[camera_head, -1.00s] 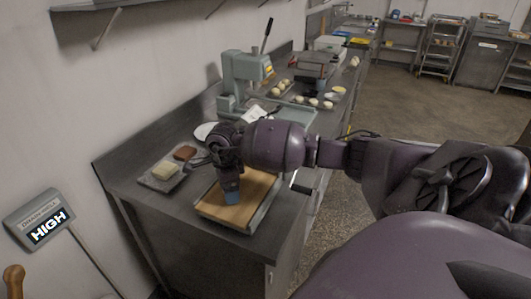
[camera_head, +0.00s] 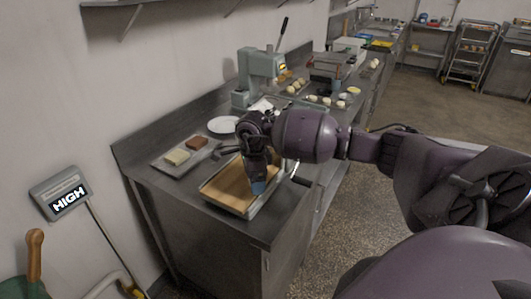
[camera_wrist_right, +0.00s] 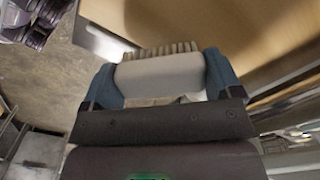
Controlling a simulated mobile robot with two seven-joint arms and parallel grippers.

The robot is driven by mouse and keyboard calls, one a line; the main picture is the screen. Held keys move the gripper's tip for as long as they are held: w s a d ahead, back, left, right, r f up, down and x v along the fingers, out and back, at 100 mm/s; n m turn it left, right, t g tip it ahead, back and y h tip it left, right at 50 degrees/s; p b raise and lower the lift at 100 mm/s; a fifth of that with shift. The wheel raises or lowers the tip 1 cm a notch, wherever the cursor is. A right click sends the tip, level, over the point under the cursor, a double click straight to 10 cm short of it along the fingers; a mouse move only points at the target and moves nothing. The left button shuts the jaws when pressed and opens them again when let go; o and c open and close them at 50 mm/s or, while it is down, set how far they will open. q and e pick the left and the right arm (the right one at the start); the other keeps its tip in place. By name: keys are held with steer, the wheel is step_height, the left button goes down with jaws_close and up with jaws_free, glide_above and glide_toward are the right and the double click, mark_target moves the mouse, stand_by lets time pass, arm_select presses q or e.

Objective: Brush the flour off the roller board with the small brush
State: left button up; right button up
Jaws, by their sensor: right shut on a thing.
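The roller board (camera_head: 228,187), a tan wooden surface in a pale metal frame, lies at the front end of the steel counter. My right gripper (camera_head: 258,187) points down over its right side. In the right wrist view my right gripper (camera_wrist_right: 160,80) is shut on the small brush (camera_wrist_right: 158,71), a pale block with a row of tan bristles. The board's wood (camera_wrist_right: 185,20) shows beyond the bristles; I cannot tell if they touch it. The brush is hidden in the head view. I cannot make out flour on the wood. My left gripper is not in view.
A tray (camera_head: 170,168) with a yellow and a brown block lies left of the board, and a white plate (camera_head: 222,125) behind it. A grey-green machine (camera_head: 255,72) and dough balls (camera_head: 326,100) stand farther back. A HIGH sign (camera_head: 62,192) stands at left.

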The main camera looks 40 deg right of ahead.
steer(key=shift+w+a+r+p, duration=0.1)
steer(key=shift+w+r+p, duration=0.05)
steer(key=shift+r, duration=0.35)
steer(key=shift+w+r+p, duration=0.1)
steer(key=shift+r+p, duration=0.05)
steer(key=shift+r, duration=0.3)
steer(key=shift+r+p, duration=0.65)
steer(key=shift+r, duration=1.4)
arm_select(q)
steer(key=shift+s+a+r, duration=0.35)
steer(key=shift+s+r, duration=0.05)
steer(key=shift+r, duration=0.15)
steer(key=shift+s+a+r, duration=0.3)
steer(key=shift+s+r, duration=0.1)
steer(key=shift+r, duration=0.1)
arm_select(e)
steer(key=shift+s+r, duration=0.1)
